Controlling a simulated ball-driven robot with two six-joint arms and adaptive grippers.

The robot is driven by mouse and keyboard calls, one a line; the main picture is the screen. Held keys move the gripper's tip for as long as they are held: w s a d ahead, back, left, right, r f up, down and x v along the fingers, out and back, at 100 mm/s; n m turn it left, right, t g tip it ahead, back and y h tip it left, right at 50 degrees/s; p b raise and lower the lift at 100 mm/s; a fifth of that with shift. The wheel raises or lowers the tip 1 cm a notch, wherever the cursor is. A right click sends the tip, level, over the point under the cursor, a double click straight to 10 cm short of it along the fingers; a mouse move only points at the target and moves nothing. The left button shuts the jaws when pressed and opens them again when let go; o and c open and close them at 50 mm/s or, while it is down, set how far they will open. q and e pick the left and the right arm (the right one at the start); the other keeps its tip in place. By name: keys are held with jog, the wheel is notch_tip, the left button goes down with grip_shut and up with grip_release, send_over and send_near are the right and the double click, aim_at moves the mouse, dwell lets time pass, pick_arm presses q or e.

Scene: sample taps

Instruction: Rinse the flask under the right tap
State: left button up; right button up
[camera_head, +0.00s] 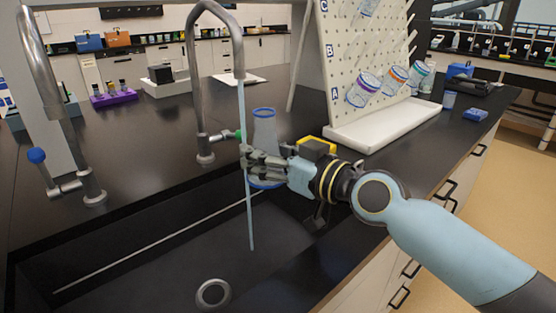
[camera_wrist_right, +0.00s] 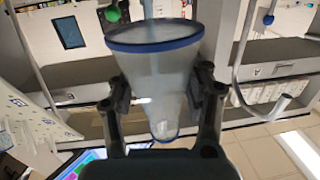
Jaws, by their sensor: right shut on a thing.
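The flask (camera_head: 264,128), clear with a blue rim and a blue base band, is upright above the sink's back edge. My right gripper (camera_head: 256,163) is shut around its body. The wrist view, upside down, shows the flask (camera_wrist_right: 157,70) between both fingers (camera_wrist_right: 162,100). The right tap (camera_head: 240,55), a steel gooseneck with a green knob (camera_head: 239,134), is running. Its thin water stream (camera_head: 250,215) falls to the sink, passing just left of the flask and across my fingertips in the picture; whether it touches them is unclear. My left gripper is out of view.
A left tap (camera_head: 40,75) with a blue knob (camera_head: 36,155) stands left of the sink (camera_head: 170,270). A pegboard rack (camera_head: 345,55) with hanging flasks stands over a white tray (camera_head: 385,125) at right. A yellow-edged block (camera_head: 317,147) shows behind my wrist. The sink basin is clear.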

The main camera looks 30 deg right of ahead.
aim_at(272, 148)
jog(key=x, duration=0.1)
jog(key=b+x, duration=0.1)
jog(key=x, duration=0.3)
jog(key=shift+d+f, duration=0.25)
jog(key=shift+f, duration=0.1)
jog(key=shift+b+x, duration=0.5)
jog(key=shift+x, duration=0.4)
jog(key=shift+d+r, duration=0.1)
dwell(1.8)
jog(key=shift+a+p+v, duration=0.15)
jog(key=shift+p+v, duration=0.05)
jog(key=shift+v, duration=1.2)
jog(key=shift+a+p+v, duration=0.1)
jog(key=shift+p+v, duration=0.1)
jog(key=shift+v, duration=1.2)
jog(key=shift+s+d+r+p, duration=0.15)
jog(key=shift+s+r+p, duration=0.35)
jog(key=shift+s, duration=0.7)
jog(key=shift+s+d+r+p, duration=0.15)
jog(key=shift+s+r+p, duration=0.4)
jog(key=shift+s, duration=0.6)
jog(key=shift+s+d+r+p, duration=0.15)
jog(key=shift+s+r+p, duration=0.2)
jog(key=shift+s+p, duration=0.6)
jog(key=shift+s+b, duration=0.2)
jog(key=shift+b, duration=0.1)
